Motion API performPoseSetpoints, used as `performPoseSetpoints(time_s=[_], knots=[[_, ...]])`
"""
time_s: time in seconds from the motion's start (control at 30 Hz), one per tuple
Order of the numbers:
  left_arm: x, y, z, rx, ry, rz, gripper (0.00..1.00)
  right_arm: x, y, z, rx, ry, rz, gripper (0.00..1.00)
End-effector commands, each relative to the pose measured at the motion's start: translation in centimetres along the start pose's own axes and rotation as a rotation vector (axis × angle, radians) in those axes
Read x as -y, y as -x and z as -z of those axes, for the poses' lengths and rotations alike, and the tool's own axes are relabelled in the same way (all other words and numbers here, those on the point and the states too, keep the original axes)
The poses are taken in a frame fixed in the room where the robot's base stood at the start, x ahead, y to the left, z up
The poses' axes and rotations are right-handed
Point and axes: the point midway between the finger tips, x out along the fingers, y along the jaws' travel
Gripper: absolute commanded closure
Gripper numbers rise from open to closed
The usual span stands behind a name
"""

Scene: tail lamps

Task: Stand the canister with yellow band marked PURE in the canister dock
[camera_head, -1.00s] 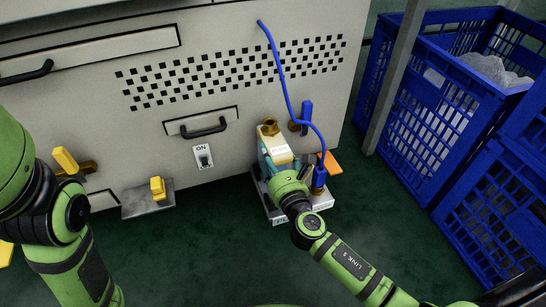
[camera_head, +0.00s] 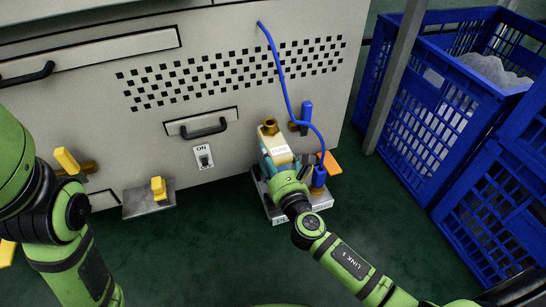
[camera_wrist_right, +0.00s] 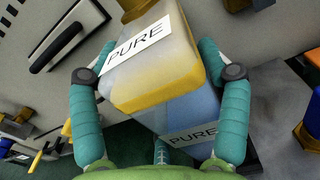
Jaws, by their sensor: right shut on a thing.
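The canister with yellow band marked PURE (camera_head: 275,144) is pale with a brass-coloured cap and stands near the machine front in the head view.
A blue hose (camera_head: 287,85) hangs from the machine to a blue coupling (camera_head: 319,177) right beside the canister. An orange piece (camera_head: 331,163) is behind it. Blue crates (camera_head: 425,120) and a grey post (camera_head: 390,80) stand at right. The green floor in front is open.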

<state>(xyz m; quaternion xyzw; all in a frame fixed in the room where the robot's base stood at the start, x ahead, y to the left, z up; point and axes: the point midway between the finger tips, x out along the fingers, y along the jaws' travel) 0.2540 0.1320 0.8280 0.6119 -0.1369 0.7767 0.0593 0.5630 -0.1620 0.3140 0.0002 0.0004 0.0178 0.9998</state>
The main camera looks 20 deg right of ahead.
Motion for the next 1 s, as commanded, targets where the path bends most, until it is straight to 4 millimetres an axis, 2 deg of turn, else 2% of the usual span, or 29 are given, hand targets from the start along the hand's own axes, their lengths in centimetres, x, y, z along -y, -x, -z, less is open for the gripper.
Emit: performPoseSetpoints(time_s=[1.0], knots=[[-0.4,2.4,0.6,-0.001,0.001,-0.001,0.00,0.0,-0.1,2.8,0.005,0.000,-0.001,0.82]])
